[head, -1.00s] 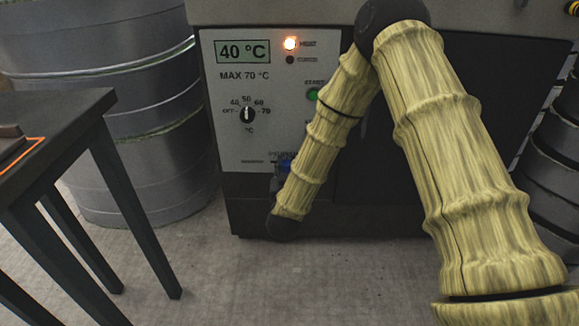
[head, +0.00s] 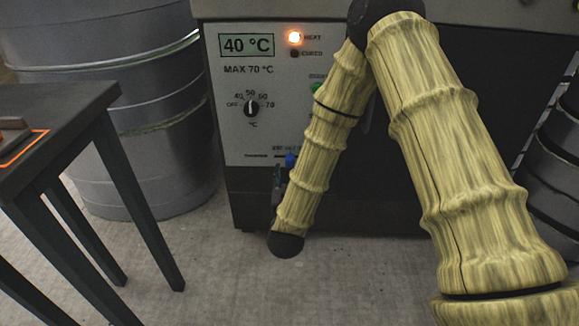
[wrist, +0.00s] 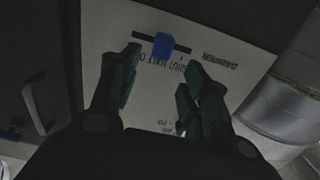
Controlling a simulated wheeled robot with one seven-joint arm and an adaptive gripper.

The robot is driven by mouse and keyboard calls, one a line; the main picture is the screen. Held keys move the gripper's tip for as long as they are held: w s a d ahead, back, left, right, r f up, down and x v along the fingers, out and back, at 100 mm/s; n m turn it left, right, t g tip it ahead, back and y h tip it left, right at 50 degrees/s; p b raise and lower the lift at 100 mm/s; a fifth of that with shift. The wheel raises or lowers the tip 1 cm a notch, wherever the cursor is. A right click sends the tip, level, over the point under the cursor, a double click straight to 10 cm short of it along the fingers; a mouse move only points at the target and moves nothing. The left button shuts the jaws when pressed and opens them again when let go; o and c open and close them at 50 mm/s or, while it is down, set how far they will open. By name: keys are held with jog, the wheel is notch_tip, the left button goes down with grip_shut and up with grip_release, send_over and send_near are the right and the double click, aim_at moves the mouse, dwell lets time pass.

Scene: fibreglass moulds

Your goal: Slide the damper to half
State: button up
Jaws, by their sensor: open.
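The damper slider is a blue knob (wrist: 164,46) in a dark slot (wrist: 143,36) on the pale control panel. In the wrist view the panel is upside down, and the knob sits near the middle of the slot. The printed labels are partly hidden by a finger, so I cannot tell the exact setting. In the head view the knob (head: 291,160) shows low on the panel, beside my forearm. My gripper (wrist: 158,76) is open and empty, its fingers below the knob in the wrist view, apart from it. In the head view my forearm mostly hides the gripper.
The panel (head: 236,130) also has a temperature dial (head: 251,107), a 40 °C display (head: 246,45), a lit heat lamp (head: 294,37) and a partly hidden green button (head: 317,88). A dark table (head: 60,110) stands left, with grey drums (head: 140,130) behind. Floor between is clear.

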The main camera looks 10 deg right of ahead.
jog(key=shift+v, duration=2.6)
jog(key=s+d+f+n+g+y+p, duration=0.15)
jog(key=s+f+g, duration=0.35)
jog(key=f, duration=0.5)
jog(key=s+f+n+g+y, duration=0.1)
jog(key=s+f+g+y, duration=0.2)
jog(key=s+f, duration=0.55)
jog(key=s+d+f+g+p, duration=0.1)
jog(key=s+d+f+g, duration=0.2)
jog(key=s, duration=0.5)
jog(key=s+d+f+g, duration=0.1)
jog(key=s+f+g, duration=0.25)
jog(key=s, duration=0.45)
jog(key=s+d+f+g+p, duration=0.1)
jog(key=s+d+f+g, duration=0.2)
jog(key=s, duration=0.5)
notch_tip(320, 180, up, 37)
jog(key=a+p, duration=0.1)
jog(key=p, duration=3.6)
jog(key=shift+f, duration=0.2)
